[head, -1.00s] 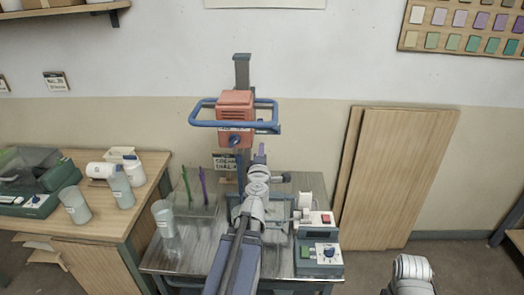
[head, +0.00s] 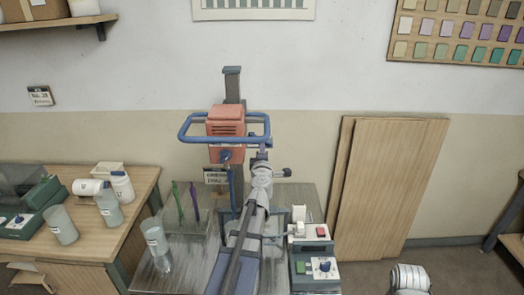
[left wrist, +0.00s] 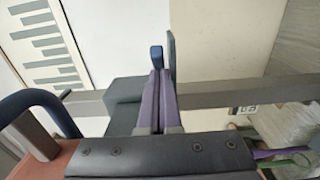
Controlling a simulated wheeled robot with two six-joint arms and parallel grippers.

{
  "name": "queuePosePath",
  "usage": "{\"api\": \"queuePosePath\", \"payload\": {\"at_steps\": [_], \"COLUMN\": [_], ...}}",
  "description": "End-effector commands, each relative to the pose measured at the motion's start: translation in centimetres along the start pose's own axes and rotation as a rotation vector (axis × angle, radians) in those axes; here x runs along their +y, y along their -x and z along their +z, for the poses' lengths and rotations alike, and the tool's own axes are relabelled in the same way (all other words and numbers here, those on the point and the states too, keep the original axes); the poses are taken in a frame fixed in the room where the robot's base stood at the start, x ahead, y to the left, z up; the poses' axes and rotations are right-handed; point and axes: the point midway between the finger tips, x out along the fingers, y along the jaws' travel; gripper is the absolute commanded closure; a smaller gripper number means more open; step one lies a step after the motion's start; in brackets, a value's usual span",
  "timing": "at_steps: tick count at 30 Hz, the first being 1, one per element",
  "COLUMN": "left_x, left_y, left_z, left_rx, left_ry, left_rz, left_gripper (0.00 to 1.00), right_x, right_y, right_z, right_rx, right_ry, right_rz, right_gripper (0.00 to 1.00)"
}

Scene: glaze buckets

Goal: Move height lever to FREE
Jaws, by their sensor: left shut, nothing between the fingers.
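The mixer head (head: 226,122), orange with a blue loop handle, sits on a grey upright post (head: 232,85). My left gripper (head: 262,155) is shut and empty, just right of the mixer head. In the left wrist view its purple fingers (left wrist: 159,85) lie side by side, in front of a dark grey block (left wrist: 122,92) on the post. A small blue rounded piece (left wrist: 156,55) and a thin dark strip show at the fingertips. I cannot tell whether the blue piece is the height lever, nor whether the fingers touch it. No FREE marking is readable.
A dark knob (head: 286,172) sticks out right of my left wrist. A control box (head: 316,268) and a clear cup (head: 156,243) stand on the mixer's table. A wooden bench (head: 100,235) with cups is at left. Wooden boards (head: 385,185) lean at right.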

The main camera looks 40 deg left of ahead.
Motion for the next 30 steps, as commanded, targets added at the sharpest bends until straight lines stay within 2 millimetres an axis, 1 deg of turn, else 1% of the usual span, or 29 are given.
{"api": "queuePosePath", "payload": {"at_steps": [14,19,23,30], "left_x": [0.0,0.0,0.0,0.0], "left_y": [-0.4,-0.8,-1.3,-3.1], "left_z": [0.8,1.4,2.2,4.0], "left_rx": [0.070,0.116,0.184,0.383], "left_ry": [0.000,0.000,0.000,0.000], "left_rz": [0.000,0.000,0.000,0.000], "left_gripper": [1.00,1.00,1.00,1.00], "right_x": [0.0,0.0,0.0,0.0], "right_y": [0.0,0.0,0.0,0.0], "right_z": [0.0,0.0,0.0,0.0], "right_rx": [0.000,0.000,0.000,0.000], "right_ry": [0.000,0.000,0.000,0.000], "right_rz": [0.000,0.000,0.000,0.000], "right_gripper": [0.50,0.50,0.50,0.50]}}
